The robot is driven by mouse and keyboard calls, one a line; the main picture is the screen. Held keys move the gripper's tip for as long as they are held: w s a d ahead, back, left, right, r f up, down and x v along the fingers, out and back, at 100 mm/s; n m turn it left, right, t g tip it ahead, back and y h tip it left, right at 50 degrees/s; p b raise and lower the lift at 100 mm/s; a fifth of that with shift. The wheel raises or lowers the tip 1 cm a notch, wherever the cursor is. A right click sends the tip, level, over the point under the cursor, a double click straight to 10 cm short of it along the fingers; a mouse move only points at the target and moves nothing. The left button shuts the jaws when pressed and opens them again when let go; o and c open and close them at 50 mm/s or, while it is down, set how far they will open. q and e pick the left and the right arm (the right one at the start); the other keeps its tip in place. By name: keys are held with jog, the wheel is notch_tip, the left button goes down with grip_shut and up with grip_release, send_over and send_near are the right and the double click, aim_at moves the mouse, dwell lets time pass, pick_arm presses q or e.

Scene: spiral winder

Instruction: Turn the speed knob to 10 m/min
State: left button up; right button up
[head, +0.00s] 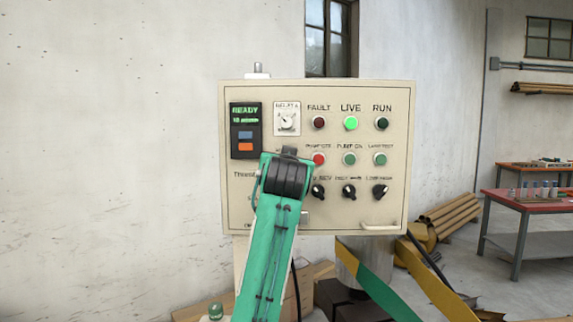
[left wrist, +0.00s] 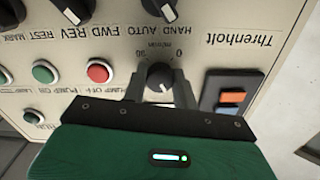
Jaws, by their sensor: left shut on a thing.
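The speed knob (left wrist: 160,76) is a small dark round knob with a white pointer mark, under a scale marked m/min. It shows in the left wrist view, which sees the panel upside down. My left gripper (left wrist: 159,92) has its two grey fingers on either side of the knob and is shut on it. In the head view my green left arm and gripper (head: 287,154) reach the cream control panel (head: 232,205) and hide the knob. The display (head: 245,130) at the panel's upper left reads READY, with a smaller green line, hard to read. My right gripper is not in view.
Red and green buttons (head: 319,159) and black selector knobs (head: 349,191) sit right of my gripper. A delay dial (head: 287,119) is just above it. Lamps top the panel, with LIVE (head: 350,123) lit green. A red-topped table (head: 535,206) stands at far right.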

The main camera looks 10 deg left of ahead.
pick_arm(q)
jog(key=shift+f+n, duration=0.15)
jog(key=shift+n, duration=1.35)
jog(key=o, duration=1)
jog(key=shift+c, duration=0.2)
jog(key=s+d+b, duration=0.2)
jog(key=s+b, duration=0.2)
jog(key=s, duration=0.9)
jog(key=shift+s+d, duration=0.25)
jog(key=shift+d, duration=0.15)
